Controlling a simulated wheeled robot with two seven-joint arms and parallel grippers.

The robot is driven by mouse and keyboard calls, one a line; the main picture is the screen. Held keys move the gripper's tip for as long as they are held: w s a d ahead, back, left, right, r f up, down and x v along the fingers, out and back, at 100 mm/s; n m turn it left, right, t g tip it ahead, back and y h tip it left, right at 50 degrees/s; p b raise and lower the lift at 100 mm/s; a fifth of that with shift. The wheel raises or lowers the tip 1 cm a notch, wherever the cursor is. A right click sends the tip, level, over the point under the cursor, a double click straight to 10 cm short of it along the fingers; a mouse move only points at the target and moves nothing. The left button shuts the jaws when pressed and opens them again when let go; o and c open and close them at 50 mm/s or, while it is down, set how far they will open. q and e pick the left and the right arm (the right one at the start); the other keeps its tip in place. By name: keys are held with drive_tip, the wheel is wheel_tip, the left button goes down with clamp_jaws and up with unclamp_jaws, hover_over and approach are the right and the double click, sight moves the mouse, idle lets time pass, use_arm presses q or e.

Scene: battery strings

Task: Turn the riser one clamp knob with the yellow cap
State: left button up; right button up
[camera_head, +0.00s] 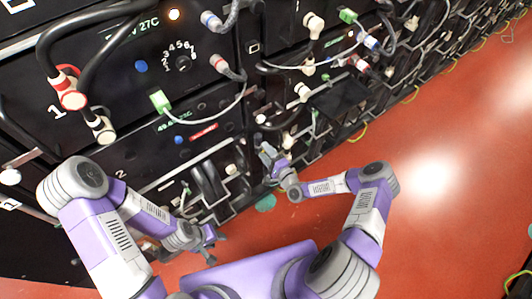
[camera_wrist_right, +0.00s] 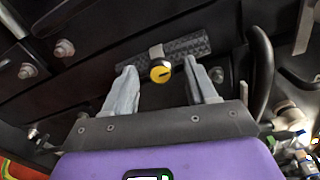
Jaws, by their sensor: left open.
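The clamp knob with the yellow cap (camera_wrist_right: 160,74) shows in the right wrist view. It has a dark slot mark and sits at the end of a pale stem on a dark textured bar (camera_wrist_right: 185,50). My right gripper (camera_wrist_right: 160,67) is open, with one grey finger on either side of the knob and visible gaps to both. I cannot tell how deep the knob lies between the fingers. In the head view my right gripper (camera_head: 269,157) is at the lower part of the rack, where the knob cannot be made out. My left gripper (camera_head: 213,240) is open and empty, low in front of the rack.
The black battery rack (camera_head: 130,170) runs diagonally with cables, plugs and labels on its front. A white cable (camera_head: 215,117) loops from a green connector (camera_head: 159,101). A black handle (camera_wrist_right: 262,75) stands right of my right gripper. The red floor (camera_head: 440,170) is open at right.

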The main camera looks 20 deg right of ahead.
drive_tip(key=p+v, duration=0.1)
drive_tip(key=v, duration=0.6)
drive_tip(key=shift+s+p, duration=0.25)
drive_tip(key=shift+p, duration=0.1)
drive_tip(key=shift+r, duration=0.1)
drive_tip(key=s+a+r+n+g+p, duration=0.1)
drive_tip(key=s+a+n+g+p, duration=0.4)
drive_tip(key=s+a+n+g, duration=0.35)
drive_tip(key=s+r+n+g+h+p, duration=0.1)
drive_tip(key=s+r+n+g, duration=0.1)
drive_tip(key=s+r+g, duration=0.1)
drive_tip(key=s+r+n+g+h+p, duration=0.1)
drive_tip(key=s+r+n+g, duration=0.2)
drive_tip(key=s+g, duration=0.2)
drive_tip(key=s, duration=0.3)
drive_tip(key=shift+s+a+p, duration=0.25)
drive_tip(key=shift+s+p, duration=0.05)
drive_tip(key=shift+p, duration=0.05)
